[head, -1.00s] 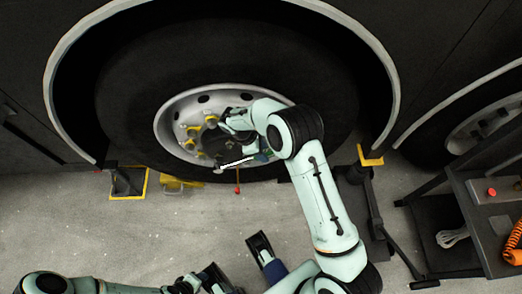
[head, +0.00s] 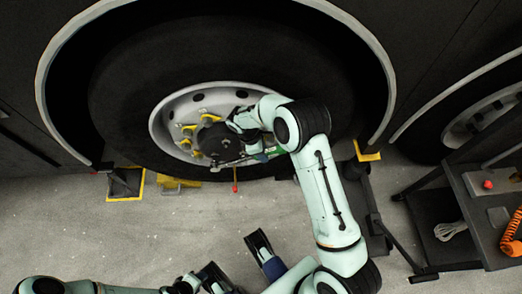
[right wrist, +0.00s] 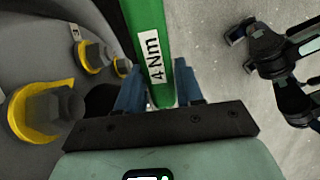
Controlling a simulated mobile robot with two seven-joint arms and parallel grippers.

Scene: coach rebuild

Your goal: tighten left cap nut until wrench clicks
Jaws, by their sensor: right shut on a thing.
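My right gripper (head: 262,154) is in front of the lower right of the wheel's pale rim. It is shut on a green torque wrench (right wrist: 151,25) with a white "4 Nm" label. In the head view, the wrench (head: 273,150) runs left toward the dark hub (head: 213,140); whether its end sits on a cap nut is unclear. Nuts with yellow pieces ring the hub; one large nut (right wrist: 52,112) is left of the wrench in the right wrist view. Which one is the left cap nut is unclear. My left gripper (head: 218,278) is low in the head view, its jaws unclear.
The black tire (head: 125,90) sits under a pale-edged arch. Yellow-edged stands are on the floor at both sides. A dark cart (head: 465,205) at right carries a red button and an orange coiled hose (head: 512,235).

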